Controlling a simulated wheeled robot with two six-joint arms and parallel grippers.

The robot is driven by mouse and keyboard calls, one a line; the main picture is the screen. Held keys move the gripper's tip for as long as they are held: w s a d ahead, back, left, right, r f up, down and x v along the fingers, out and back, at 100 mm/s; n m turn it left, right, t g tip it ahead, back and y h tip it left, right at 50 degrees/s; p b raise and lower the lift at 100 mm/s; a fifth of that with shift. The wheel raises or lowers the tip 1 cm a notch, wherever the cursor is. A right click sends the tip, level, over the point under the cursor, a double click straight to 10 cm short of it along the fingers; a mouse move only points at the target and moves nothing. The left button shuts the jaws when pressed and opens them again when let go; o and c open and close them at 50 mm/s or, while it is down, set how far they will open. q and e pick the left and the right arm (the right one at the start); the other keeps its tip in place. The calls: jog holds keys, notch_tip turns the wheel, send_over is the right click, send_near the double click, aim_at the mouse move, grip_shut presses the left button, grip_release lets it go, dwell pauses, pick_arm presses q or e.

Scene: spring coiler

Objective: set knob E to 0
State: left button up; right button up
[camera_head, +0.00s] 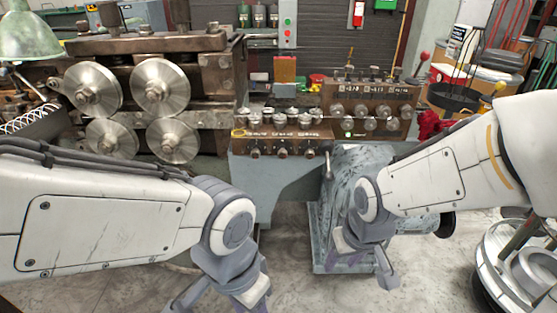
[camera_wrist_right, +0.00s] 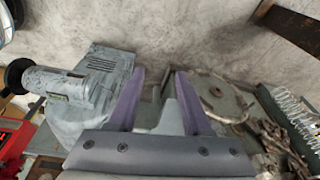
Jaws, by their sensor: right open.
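The coiler's control block has a front row of small dark knobs (camera_head: 281,153) under digit counters. A second brown panel (camera_head: 375,105) to the right carries round knobs, short levers and a green-lit spot. The letter labels are too small to read, so I cannot tell which knob is E. My right gripper (camera_head: 362,262) hangs open below and in front of the panels, apart from every knob. Its two purple fingers also show apart and empty in the right wrist view (camera_wrist_right: 158,90). My left gripper (camera_head: 218,298) is low at the bottom edge, its fingertips cut off.
Large steel rollers (camera_head: 160,86) stand at the left. A grey-blue machine base (camera_head: 330,205) lies below the panels, with a small lever at its top. Open concrete floor (camera_head: 290,235) is in front.

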jog(key=w+d+f+m+t+b, duration=0.2)
jog(key=w+f, duration=0.3)
jog(key=w, duration=0.1)
jog(key=m+t, duration=0.2)
jog(key=t, duration=1.2)
send_near(282, 156)
jog(key=w, duration=0.2)
pick_arm(q)
jog(key=shift+f+p, duration=0.65)
jog(key=shift+p, duration=0.4)
pick_arm(e)
jog(key=shift+h, duration=0.4)
jog(key=w, duration=0.9)
jog(key=shift+w+a, duration=0.15)
jog(key=shift+w, duration=0.2)
grip_shut()
